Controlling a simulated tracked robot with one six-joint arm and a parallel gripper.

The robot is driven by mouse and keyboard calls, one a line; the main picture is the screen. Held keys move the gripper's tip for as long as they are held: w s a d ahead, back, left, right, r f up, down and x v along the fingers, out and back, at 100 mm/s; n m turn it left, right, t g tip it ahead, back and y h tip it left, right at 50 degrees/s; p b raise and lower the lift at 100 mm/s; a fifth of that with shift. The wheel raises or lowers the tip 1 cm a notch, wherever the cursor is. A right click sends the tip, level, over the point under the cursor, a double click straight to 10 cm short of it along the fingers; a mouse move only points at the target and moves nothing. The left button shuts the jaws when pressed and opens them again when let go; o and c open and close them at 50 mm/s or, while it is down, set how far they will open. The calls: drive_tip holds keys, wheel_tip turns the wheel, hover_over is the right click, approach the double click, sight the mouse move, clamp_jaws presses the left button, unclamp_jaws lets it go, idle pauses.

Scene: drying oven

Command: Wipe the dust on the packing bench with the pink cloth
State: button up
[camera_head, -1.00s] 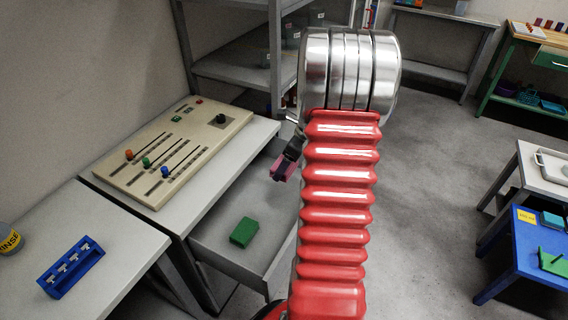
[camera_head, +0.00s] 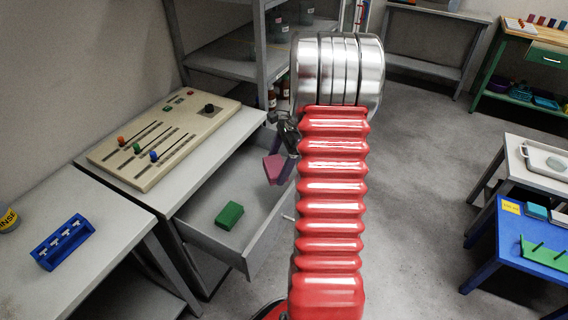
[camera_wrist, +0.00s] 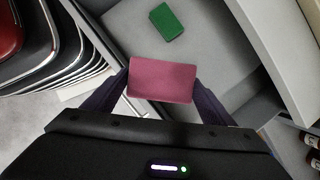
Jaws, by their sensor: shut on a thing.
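The pink cloth (camera_wrist: 161,80) is a flat, folded-looking block between the two dark fingers of my gripper (camera_wrist: 160,92) in the wrist view. My gripper is shut on it. In the head view the pink cloth (camera_head: 273,167) shows just left of my red arm, and my gripper (camera_head: 279,160) is partly hidden by that arm. The cloth is held above the open grey drawer. I cannot pick out the packing bench or any dust with certainty.
The open drawer (camera_head: 252,226) holds a green block (camera_head: 229,215). A beige control panel (camera_head: 165,140) lies on the bench at left. A blue rack (camera_head: 62,241) stands nearer. A blue table (camera_head: 520,245) is at right. Open floor lies between.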

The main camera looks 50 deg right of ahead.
drive_tip(key=w+a+n+g+h, duration=0.1)
drive_tip(key=w+a+n, duration=0.3)
drive_tip(key=a+n, duration=0.4)
drive_tip(key=w+a+r+n+g+h, duration=0.1)
drive_tip(key=w+a+n+g, duration=0.2)
drive_tip(key=a+n, duration=0.5)
drive_tip(key=w+a+r+n+g+h, duration=0.1)
drive_tip(key=w+a+n, duration=0.4)
drive_tip(key=a, duration=1.3)
drive_tip(key=shift+w+n+g+h, duration=0.15)
drive_tip(key=shift+n+g, duration=0.3)
drive_tip(key=shift+n, duration=0.25)
drive_tip(key=shift+w+n+g+h, duration=0.15)
drive_tip(key=shift+n+g, duration=0.3)
drive_tip(key=shift+n, duration=0.25)
drive_tip(key=shift+s, duration=0.1)
drive_tip(key=shift+s, duration=0.15)
